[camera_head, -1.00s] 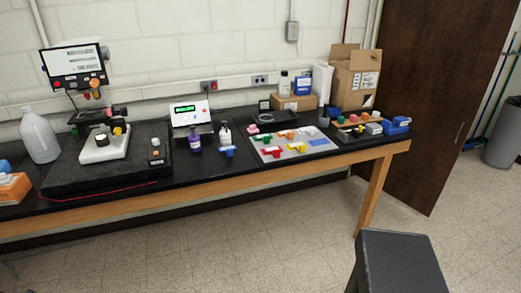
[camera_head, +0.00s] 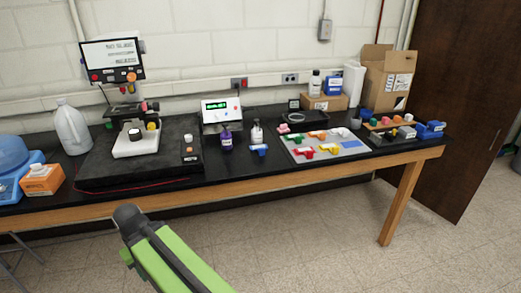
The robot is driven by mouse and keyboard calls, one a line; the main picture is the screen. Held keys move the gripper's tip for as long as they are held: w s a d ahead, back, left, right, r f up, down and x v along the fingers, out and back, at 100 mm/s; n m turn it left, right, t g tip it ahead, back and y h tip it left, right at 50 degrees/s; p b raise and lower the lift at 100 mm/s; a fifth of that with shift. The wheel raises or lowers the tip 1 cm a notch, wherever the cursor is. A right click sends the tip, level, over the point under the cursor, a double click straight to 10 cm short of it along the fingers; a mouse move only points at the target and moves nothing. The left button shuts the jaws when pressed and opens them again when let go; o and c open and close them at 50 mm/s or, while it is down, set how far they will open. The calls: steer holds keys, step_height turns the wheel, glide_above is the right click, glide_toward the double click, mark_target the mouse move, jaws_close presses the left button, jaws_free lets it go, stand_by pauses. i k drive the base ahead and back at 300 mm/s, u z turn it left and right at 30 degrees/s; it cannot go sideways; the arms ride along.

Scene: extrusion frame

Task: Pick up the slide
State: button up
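I cannot make out a slide for certain; it is too small or hidden at this distance. A microscope-like instrument with a white base (camera_head: 136,142) stands on a black slab (camera_head: 100,166) at the left of the bench. A grey board (camera_head: 338,152) with red, yellow, orange, green and blue pieces lies at the right of the bench. A green and black part of my arm rises from the bottom edge, in front of the bench. My gripper's fingers do not show.
The black bench (camera_head: 235,178) carries a clear jug (camera_head: 72,130), an orange box (camera_head: 43,180), a display unit (camera_head: 221,112), a purple bottle (camera_head: 226,141) and a cardboard box (camera_head: 385,80). A wooden leg (camera_head: 401,203) stands at the right. The floor in front is open.

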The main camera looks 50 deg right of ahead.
mark_target(262, 148)
steer(key=u, duration=0.05)
steer(key=i, duration=1)
steer(key=z, duration=0.05)
